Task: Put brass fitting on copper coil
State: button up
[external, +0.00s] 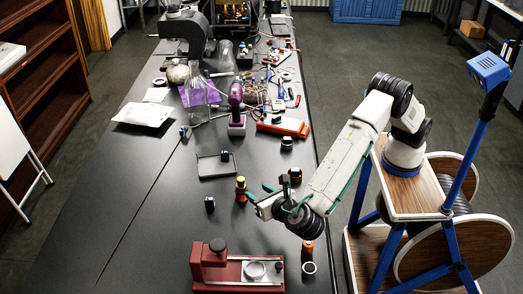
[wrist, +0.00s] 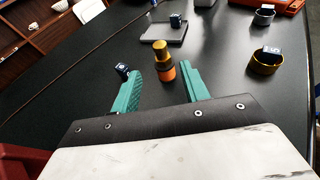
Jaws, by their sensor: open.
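A small upright stack stands on the black table. Its upper part is a brass-coloured fitting (wrist: 161,48) with a dark band below it. Its lower part is an orange, copper-like piece (wrist: 166,74), which I take for the copper coil. The fitting appears seated on top and upright. The stack also shows in the external view, with the brass fitting (external: 241,183) uppermost. My gripper (wrist: 160,75) is open and empty, its teal fingers apart on either side of the stack's near side. In the external view my gripper (external: 259,194) is low, just right of the stack.
A gold ring with a dark block (wrist: 265,62) stands to the right. A small dark block (wrist: 122,70) is by the left finger. A grey tray (external: 217,166) lies behind, a red machine (external: 237,267) in front. The table's left side is mostly clear.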

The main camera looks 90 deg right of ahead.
jog(key=shift+s+a+r, duration=0.1)
jog(key=shift+s+a, duration=0.05)
jog(key=shift+a, duration=0.1)
jog(key=shift+d, duration=0.1)
jog(key=s+d+r+m+g+y, duration=0.1)
jog(key=s+d+r+m+g, duration=0.2)
jog(key=d, duration=0.6)
jog(key=s+d+r+m+g+y, duration=0.15)
jog(key=d+r+m, duration=0.35)
jog(key=d, duration=0.5)
jog(key=s+d+r+m+g+y, duration=0.2)
jog(key=s+d+r+m+g, duration=0.15)
jog(key=s+d, duration=0.65)
jog(key=s+d+f+m+y, duration=0.1)
jog(key=s+d+m+y, duration=0.1)
jog(key=s, duration=0.6)
jog(key=s+d+f+m+y, duration=0.2)
jog(key=s+d+m+y, duration=0.1)
jog(key=s+m, duration=0.4)
jog(key=s+d+f+m+t+y, duration=0.1)
jog(key=s+d+f+m+y, duration=0.1)
jog(key=s, duration=0.8)
jog(key=shift+d+f+m, duration=0.15)
jog(key=shift+d+m, duration=0.75)
jog(key=shift+m, duration=0.35)
jog(key=shift+y, duration=0.25)
